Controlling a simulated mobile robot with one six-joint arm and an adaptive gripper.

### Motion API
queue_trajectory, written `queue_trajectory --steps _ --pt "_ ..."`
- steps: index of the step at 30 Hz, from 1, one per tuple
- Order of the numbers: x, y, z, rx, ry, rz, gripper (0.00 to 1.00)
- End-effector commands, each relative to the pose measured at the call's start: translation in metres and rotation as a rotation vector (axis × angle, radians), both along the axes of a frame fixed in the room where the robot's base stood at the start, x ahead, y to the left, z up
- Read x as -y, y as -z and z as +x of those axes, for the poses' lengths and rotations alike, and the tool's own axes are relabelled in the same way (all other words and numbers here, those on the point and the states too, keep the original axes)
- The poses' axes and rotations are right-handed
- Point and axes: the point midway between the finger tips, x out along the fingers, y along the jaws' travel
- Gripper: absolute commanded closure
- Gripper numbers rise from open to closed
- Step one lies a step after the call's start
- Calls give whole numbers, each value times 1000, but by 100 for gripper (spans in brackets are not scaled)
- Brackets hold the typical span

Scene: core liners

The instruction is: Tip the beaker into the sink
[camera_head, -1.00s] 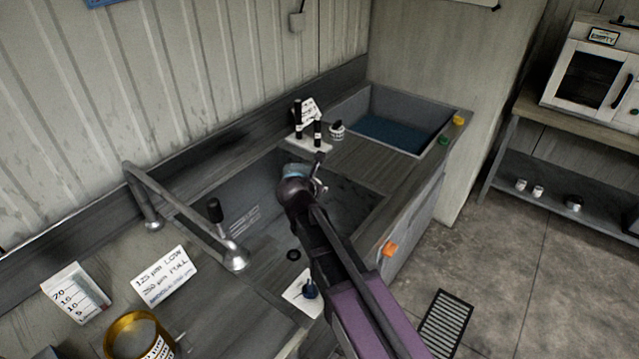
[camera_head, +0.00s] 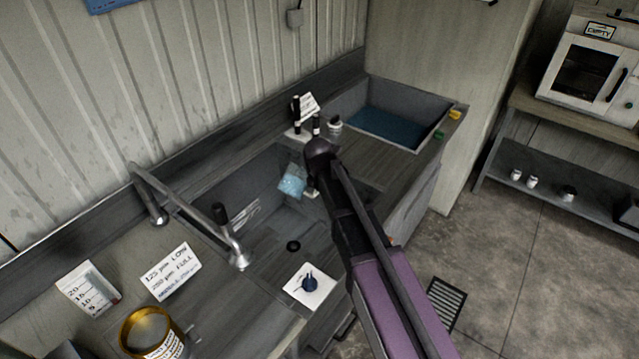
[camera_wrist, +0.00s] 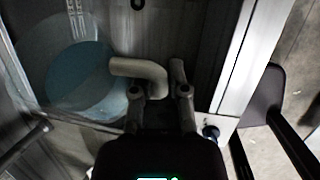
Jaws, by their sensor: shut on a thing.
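The beaker (camera_head: 292,181) is clear with pale blue liquid in it, and it hangs over the sink basin (camera_head: 268,222) tilted in the head view. In the wrist view the beaker (camera_wrist: 85,80) fills the left side, large and close, with blue liquid inside. My gripper (camera_wrist: 160,75) is shut on the beaker at its side; the exact contact is hard to make out. In the head view my wrist hides most of my gripper (camera_head: 311,187), at the beaker's right. The sink's dark drain (camera_head: 293,246) shows below and in front of the beaker.
A faucet (camera_head: 195,220) arches over the left side of the sink. A black-capped stand with a card (camera_head: 303,115) and a small jar (camera_head: 335,126) stand behind. A second basin (camera_head: 385,128) with blue liquid lies at the back right. A gold-rimmed container (camera_head: 150,332) is front left.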

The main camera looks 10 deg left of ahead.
Motion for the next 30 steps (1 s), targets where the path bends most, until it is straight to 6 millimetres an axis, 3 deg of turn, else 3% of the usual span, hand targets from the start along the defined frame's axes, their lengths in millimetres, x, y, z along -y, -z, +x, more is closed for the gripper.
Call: queue_trajectory --steps 30 --pt "2 19 7 -786 1 326 100"
